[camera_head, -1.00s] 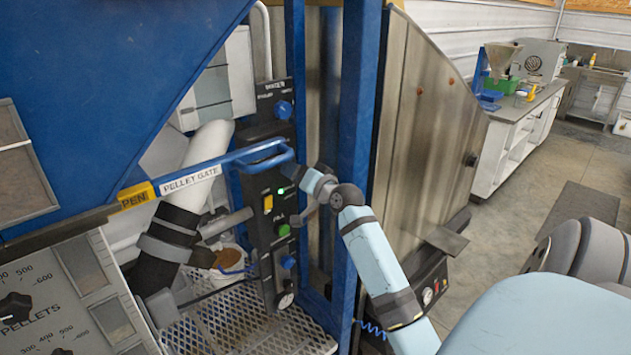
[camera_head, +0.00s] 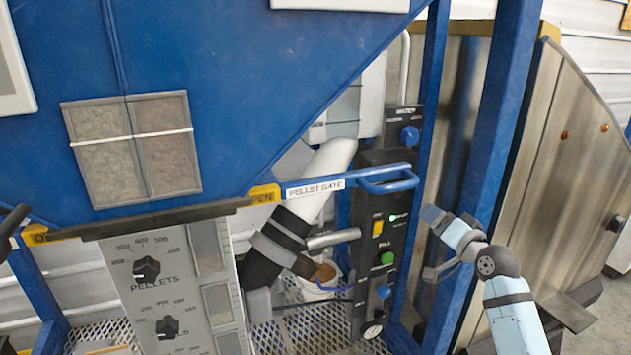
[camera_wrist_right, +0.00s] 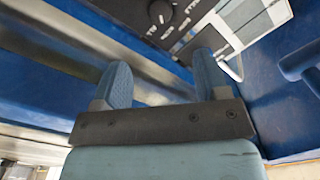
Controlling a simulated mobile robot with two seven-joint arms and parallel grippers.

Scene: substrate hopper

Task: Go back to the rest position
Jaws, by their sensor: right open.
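My right gripper (camera_head: 433,232) is light blue and stands in front of the black control panel's right side, beside the blue upright post. In the right wrist view its two blue fingers (camera_wrist_right: 160,75) are apart, with nothing held between them. The blue pellet gate handle (camera_head: 388,181) is above and left of the gripper, apart from it. The gate's bar carries a "PELLET GATE" label and a yellow "OPEN" tag (camera_head: 264,195).
The black control panel (camera_head: 380,240) has knobs and buttons close to my right gripper. The blue post (camera_head: 490,150) is close too. A white bucket (camera_head: 320,283) with brown contents stands below the chute pipe (camera_head: 318,180). The grey pellets dial panel (camera_head: 165,290) is at left.

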